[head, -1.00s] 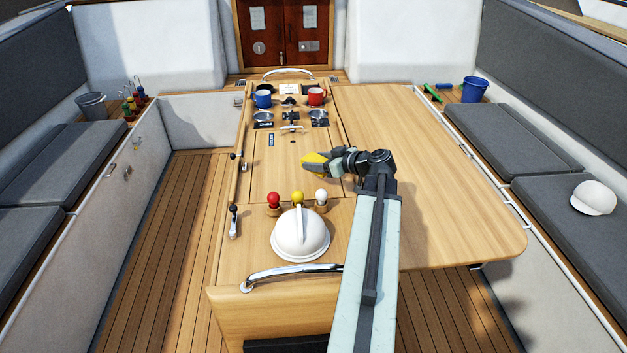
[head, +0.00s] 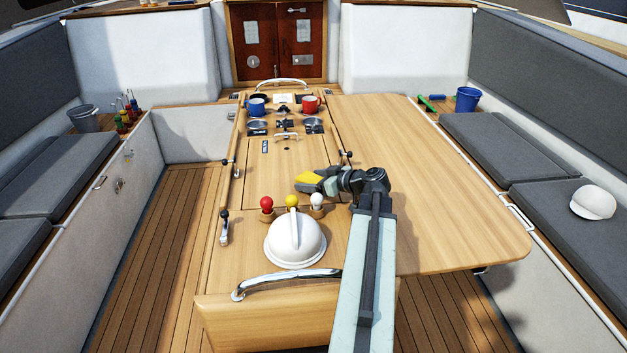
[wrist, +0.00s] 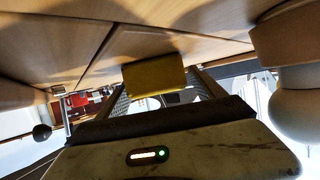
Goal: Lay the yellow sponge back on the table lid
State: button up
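The yellow sponge (head: 308,180) is in my gripper (head: 318,180), over the near right part of the table lid (head: 270,178). In the wrist view the sponge (wrist: 155,78) sits between the two fingers of my gripper (wrist: 160,88), and they look closed on its sides. The lid's wood fills the top of that view, close to the sponge. I cannot tell whether the sponge touches the lid. My gripper's fingers partly hide the sponge in the head view.
Red (head: 266,203), yellow (head: 292,201) and white (head: 316,200) knobs stand just in front of the lid. A white dome (head: 294,243) is nearer. Blue (head: 256,106) and red (head: 310,105) mugs stand at the back. The table leaf (head: 430,190) on the right is clear.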

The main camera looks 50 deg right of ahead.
jog(key=shift+r, duration=0.1)
jog(key=shift+s+r+p, duration=0.15)
jog(key=shift+r+p, duration=0.1)
jog(key=shift+p, duration=0.1)
jog(key=p+v, duration=0.2)
jog(key=v, duration=0.4)
jog(key=shift+s, duration=0.1)
jog(key=shift+s+r, duration=0.15)
jog(key=shift+s, duration=0.3)
